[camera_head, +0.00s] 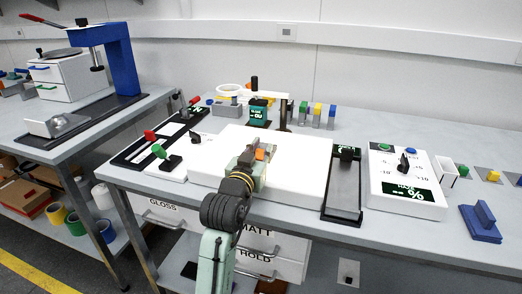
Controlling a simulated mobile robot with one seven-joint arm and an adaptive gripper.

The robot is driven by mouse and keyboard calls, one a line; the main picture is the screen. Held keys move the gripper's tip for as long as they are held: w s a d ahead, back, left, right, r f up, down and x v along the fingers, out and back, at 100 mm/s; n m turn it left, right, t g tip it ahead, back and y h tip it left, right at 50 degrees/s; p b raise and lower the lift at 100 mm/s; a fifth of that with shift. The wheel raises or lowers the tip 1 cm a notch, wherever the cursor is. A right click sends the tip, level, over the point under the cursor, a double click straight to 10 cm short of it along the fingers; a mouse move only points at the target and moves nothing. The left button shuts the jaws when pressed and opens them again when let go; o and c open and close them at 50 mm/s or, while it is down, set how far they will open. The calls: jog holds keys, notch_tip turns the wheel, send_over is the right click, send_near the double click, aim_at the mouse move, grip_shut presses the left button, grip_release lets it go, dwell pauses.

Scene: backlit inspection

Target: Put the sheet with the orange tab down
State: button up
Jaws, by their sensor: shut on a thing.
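My gripper (262,160) is over the white panel on the bench, near its middle, and is seen from behind. It is shut on the sheet at a small orange tab (260,154). The rest of the sheet cannot be told apart from the pale surface beneath and is partly hidden by my gripper. I cannot tell whether the sheet touches the panel. The white panel (300,171) is a broad flat block near the bench's front edge.
A black slotted frame (344,208) and a white dial box with a green display (405,206) stand right of the panel. Left are black rails with red and green handles (158,151). Small coloured blocks (317,110) stand behind. A blue block (480,222) is at far right.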

jog(key=shift+f, duration=0.45)
jog(key=o, duration=0.9)
jog(key=shift+f+b, duration=0.2)
jog(key=shift+b, duration=0.1)
jog(key=shift+r+p, duration=0.35)
jog(key=b+v, duration=0.1)
jog(key=v, duration=0.3)
jog(key=b+v, duration=0.1)
jog(key=v, duration=0.3)
jog(key=r+v, duration=0.1)
jog(key=v, duration=0.3)
jog(key=shift+b, duration=0.4)
jog(key=shift+r, duration=0.1)
